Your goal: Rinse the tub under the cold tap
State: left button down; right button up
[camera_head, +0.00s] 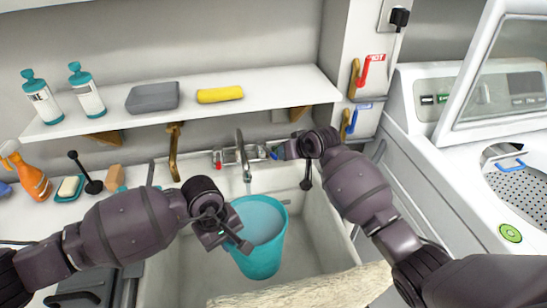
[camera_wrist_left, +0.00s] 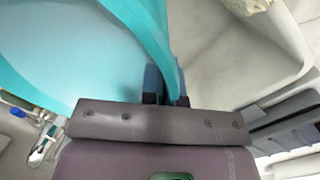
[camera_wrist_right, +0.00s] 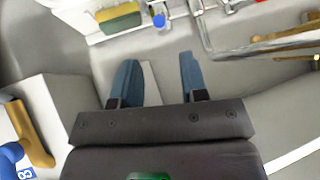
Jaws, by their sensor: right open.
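The teal tub (camera_head: 262,262) is in the sink under the tap spout (camera_head: 241,150), with grey, water-like contents. My left gripper (camera_head: 238,240) is shut on the tub's wall at its left rim; the left wrist view shows the teal wall (camera_wrist_left: 157,35) between the fingers. The tap has a red handle (camera_head: 217,165) on the left and a blue handle (camera_head: 274,153) on the right. My right gripper (camera_head: 284,151) is open near the blue handle. In the right wrist view, the blue handle (camera_wrist_right: 159,20) lies beyond the open, empty fingers (camera_wrist_right: 158,75).
A shelf (camera_head: 180,103) above holds two bottles, a grey block and a yellow sponge (camera_head: 219,95). Wall levers marked red (camera_head: 365,70) and blue (camera_head: 352,121) are at the right. A washing machine (camera_head: 470,120) stands right. A pale, rough object (camera_head: 310,288) is at the front.

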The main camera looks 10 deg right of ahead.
aim_at(274, 155)
jog(key=b+x, duration=0.3)
jog(key=x, duration=0.6)
jog(key=shift+a+f, duration=0.1)
jog(key=shift+f, duration=0.2)
jog(key=shift+w+a+f, duration=0.2)
jog(key=shift+w+f, duration=0.1)
jog(key=shift+w, duration=0.2)
pick_arm(q)
notch_tip(274, 155, down, 6)
jog(key=shift+s+g, duration=0.4)
jog(key=shift+s, duration=0.05)
pick_arm(e)
grip_shut()
